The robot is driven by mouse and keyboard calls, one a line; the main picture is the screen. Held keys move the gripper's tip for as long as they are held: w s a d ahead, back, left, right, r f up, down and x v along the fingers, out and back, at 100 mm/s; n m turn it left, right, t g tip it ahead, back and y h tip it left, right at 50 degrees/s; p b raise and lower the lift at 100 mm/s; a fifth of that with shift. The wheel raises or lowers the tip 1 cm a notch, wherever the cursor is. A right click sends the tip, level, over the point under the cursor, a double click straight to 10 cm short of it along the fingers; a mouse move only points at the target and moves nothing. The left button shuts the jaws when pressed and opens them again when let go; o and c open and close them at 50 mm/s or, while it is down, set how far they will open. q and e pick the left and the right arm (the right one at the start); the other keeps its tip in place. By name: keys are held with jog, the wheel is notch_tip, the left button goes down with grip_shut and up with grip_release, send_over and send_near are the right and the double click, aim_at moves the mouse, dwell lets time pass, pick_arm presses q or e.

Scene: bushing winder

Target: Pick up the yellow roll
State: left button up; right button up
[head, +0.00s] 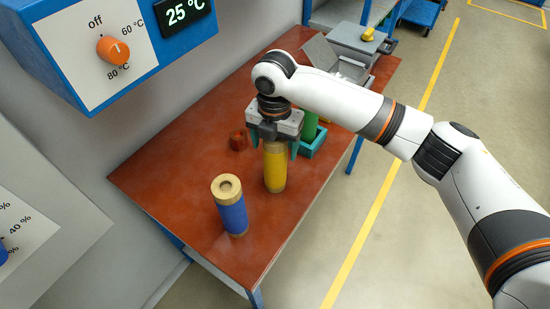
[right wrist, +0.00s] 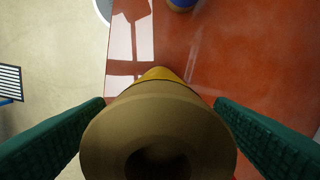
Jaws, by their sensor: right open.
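The yellow roll (head: 275,172) stands upright on the red-brown table, with a tan top end. My right gripper (head: 273,146) is above it, pointing down, with its green fingers apart on either side of the roll's top. In the right wrist view the roll's tan end with its dark hole (right wrist: 158,140) fills the lower middle between the two green fingers (right wrist: 160,112). Gaps show between the fingers and the roll at its upper part; lower down I cannot tell whether they touch. My left gripper is not in view.
A blue roll (head: 231,207) stands upright nearer on the table (head: 190,170). A green roll (head: 309,126) stands in a teal holder (head: 312,146) behind. A grey machine (head: 352,45) is at the far end.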

jog(key=shift+f, duration=1.25)
jog(key=c, duration=1.4)
jog(key=shift+w+r, duration=0.1)
jog(key=shift+c, duration=1.4)
jog(key=shift+r, duration=0.1)
